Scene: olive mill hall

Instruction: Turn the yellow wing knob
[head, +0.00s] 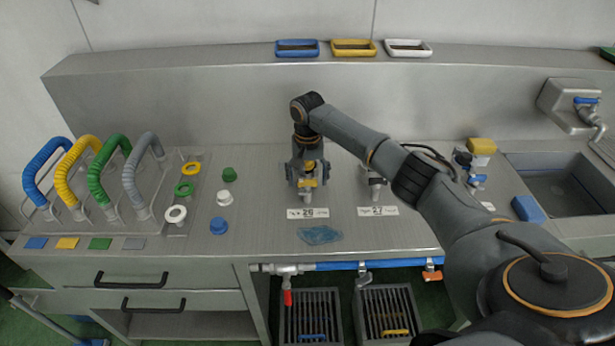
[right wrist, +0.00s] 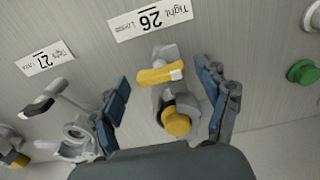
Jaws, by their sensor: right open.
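The yellow wing knob (right wrist: 158,75), a bar with one pale end, sits on a grey metal fitting with a round yellow cap (right wrist: 176,122). In the right wrist view it lies slightly aslant behind the label marked 26 (right wrist: 150,19). In the head view the knob (head: 307,183) is partly hidden by my right gripper (head: 306,177). My right gripper, also in the right wrist view (right wrist: 163,82), is open, pointing down, with one finger on each side of the fitting. Gaps show between the fingers and the knob. My left gripper is not in view.
A second fitting with a grey lever stands by label 27 (head: 377,211). A blue cloth (head: 320,235) lies in front of label 26. Coloured hoses (head: 88,170), rings and caps (head: 219,225) stand to the left. A sink (head: 560,180) is at the right.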

